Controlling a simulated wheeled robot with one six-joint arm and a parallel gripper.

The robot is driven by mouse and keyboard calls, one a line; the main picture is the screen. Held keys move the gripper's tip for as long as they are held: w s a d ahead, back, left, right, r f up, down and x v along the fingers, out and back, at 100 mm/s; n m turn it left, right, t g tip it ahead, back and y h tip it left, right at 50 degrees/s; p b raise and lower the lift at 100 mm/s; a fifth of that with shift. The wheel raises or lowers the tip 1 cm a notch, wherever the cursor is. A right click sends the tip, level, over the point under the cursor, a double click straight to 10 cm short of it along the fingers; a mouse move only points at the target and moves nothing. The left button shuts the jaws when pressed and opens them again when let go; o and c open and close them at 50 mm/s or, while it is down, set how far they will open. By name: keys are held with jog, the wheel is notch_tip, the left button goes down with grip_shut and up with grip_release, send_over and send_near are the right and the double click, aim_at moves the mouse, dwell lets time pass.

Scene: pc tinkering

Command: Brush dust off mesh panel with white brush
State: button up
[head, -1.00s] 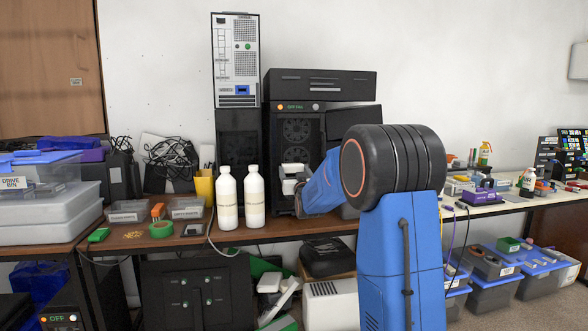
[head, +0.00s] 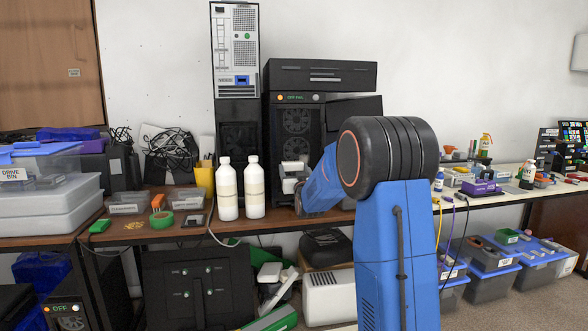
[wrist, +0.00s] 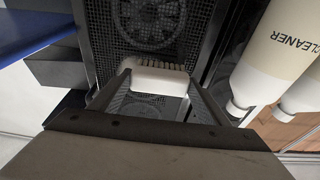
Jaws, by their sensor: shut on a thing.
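The white brush (wrist: 158,80) is held between the two fingers of my gripper (wrist: 158,92) in the wrist view. I cannot tell whether the bristles touch the mesh. In the head view my gripper (head: 302,192) is partly hidden by my blue arm, with the white brush (head: 293,170) at the front of the mesh panel (head: 284,147). No dust can be made out clearly on the mesh.
Two white cleaner bottles (head: 241,188) stand on the bench just left of the case, close to my gripper. A black box (head: 320,76) lies on top of the case.

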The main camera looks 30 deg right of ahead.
jog(key=shift+f, duration=1.95)
jog(key=shift+w, duration=0.1)
jog(key=shift+r, duration=0.4)
jog(key=shift+f, duration=0.3)
jog(key=shift+r, duration=0.3)
jog(key=shift+f, duration=0.35)
